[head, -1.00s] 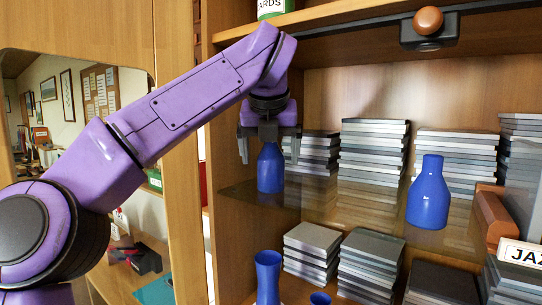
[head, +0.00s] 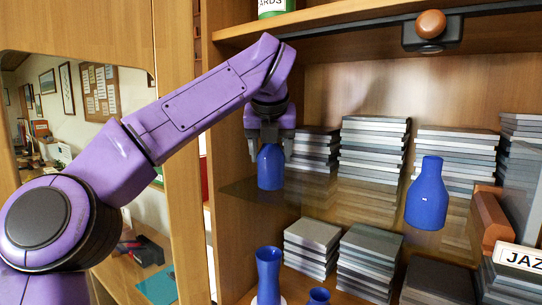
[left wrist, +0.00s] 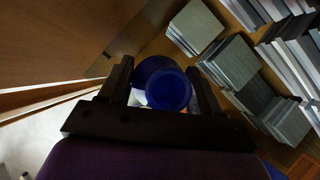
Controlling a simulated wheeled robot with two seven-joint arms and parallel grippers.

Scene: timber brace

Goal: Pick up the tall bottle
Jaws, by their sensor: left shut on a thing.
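A blue bottle (head: 270,172) stands upright at the left end of the glass shelf; its neck is hidden by my left gripper. My left gripper (head: 271,156) comes down from above and is shut on this bottle, one finger on each side. In the left wrist view the bottle's round blue top (left wrist: 168,90) shows between the two dark fingers. A second blue bottle (head: 427,198), with a narrower neck and a small white mark, stands free to the right on the same shelf. My right gripper is in neither view.
Stacks of grey cases (head: 373,150) line the back of the glass shelf (head: 325,200). A blue vase (head: 268,275) and a smaller blue vessel (head: 318,297) stand below. The cabinet's side wall (head: 228,165) is close left of the gripper. A brown block (head: 489,218) lies at right.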

